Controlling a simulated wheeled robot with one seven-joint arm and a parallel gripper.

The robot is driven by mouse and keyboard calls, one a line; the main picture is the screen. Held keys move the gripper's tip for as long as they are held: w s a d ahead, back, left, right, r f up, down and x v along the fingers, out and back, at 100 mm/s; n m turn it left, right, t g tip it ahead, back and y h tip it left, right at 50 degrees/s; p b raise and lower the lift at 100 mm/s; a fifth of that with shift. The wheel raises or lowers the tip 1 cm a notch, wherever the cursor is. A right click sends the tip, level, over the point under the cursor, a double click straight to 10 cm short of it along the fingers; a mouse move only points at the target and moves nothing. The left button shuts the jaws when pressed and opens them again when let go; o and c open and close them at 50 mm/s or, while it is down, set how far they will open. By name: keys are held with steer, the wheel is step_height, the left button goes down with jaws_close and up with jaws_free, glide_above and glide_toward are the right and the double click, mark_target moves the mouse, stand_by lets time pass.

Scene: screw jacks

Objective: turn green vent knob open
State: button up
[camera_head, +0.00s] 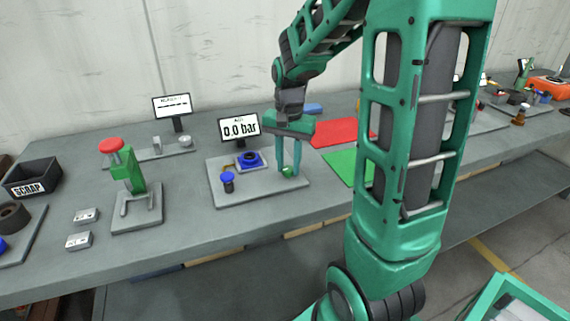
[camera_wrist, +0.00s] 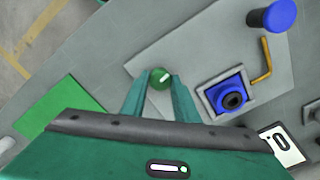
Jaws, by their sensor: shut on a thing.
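The green vent knob (camera_wrist: 160,78) is a small round knob with a white line on its top, on a grey plate. In the head view the knob (camera_head: 288,171) shows low between my fingertips, near the right side of the plate (camera_head: 222,192). My gripper (camera_wrist: 157,85) points down over the plate, its two fingers shut on the knob from both sides. It also shows in the head view (camera_head: 288,168). In the wrist view the white line on the knob slants up to the right. The display (camera_head: 240,128) behind the plate reads 0.0 bar.
On the same plate are a blue-rimmed square fixture (camera_head: 250,160) and a blue-topped knob (camera_head: 227,181). A red mat (camera_head: 340,131) and a green mat (camera_head: 345,167) lie to the right. A green press with a red top (camera_head: 111,146) stands to the left.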

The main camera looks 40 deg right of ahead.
steer(key=n, duration=0.4)
steer(key=shift+w+a+r, duration=0.1)
steer(key=shift+w, duration=0.1)
steer(key=n, duration=0.8)
steer(key=shift+n, duration=1.9)
steer(key=shift+w, duration=0.1)
steer(key=o, duration=1)
steer(key=shift+c, duration=0.2)
steer(key=shift+o, duration=0.5)
